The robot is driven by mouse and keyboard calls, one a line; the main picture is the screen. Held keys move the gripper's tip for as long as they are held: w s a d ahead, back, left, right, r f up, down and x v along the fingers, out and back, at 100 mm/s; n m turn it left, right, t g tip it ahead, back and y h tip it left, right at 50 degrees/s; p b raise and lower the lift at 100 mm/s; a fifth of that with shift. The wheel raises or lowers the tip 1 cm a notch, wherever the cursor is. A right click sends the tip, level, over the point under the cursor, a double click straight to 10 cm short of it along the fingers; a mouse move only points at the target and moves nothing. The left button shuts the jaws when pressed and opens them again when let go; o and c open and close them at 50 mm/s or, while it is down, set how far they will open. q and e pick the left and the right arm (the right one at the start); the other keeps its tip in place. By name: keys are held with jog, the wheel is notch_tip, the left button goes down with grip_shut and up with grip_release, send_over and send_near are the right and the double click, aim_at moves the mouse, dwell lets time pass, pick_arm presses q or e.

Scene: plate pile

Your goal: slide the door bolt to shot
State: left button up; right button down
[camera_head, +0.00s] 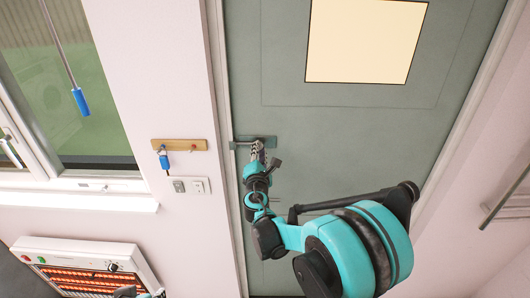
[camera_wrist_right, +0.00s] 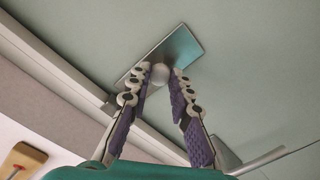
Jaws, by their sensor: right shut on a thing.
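The door bolt (camera_head: 268,140) is a small metal plate with a bar at the left edge of the grey-green door (camera_head: 340,140). The bar's left end lies by the door frame; how far it reaches in is unclear. In the right wrist view the bolt plate (camera_wrist_right: 185,47) carries a round pale knob (camera_wrist_right: 160,73). My right gripper (camera_head: 259,147) is at the bolt, its fingertips (camera_wrist_right: 160,82) shut on the knob from both sides.
A lever handle (camera_wrist_right: 258,161) sits on the door just below the bolt. A wooden key rack (camera_head: 180,145) with a blue-tagged key hangs on the wall left of the frame, above switches (camera_head: 190,186). A glowing heater (camera_head: 85,270) stands lower left. A window is upper left.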

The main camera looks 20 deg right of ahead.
jog(key=shift+w+a, duration=0.2)
jog(key=shift+a, duration=0.75)
jog(key=c, duration=1.6)
grip_release()
jog(key=shift+o, duration=1.3)
jog(key=shift+w+a, duration=0.1)
jog(key=shift+a, duration=0.05)
jog(key=v, duration=1.2)
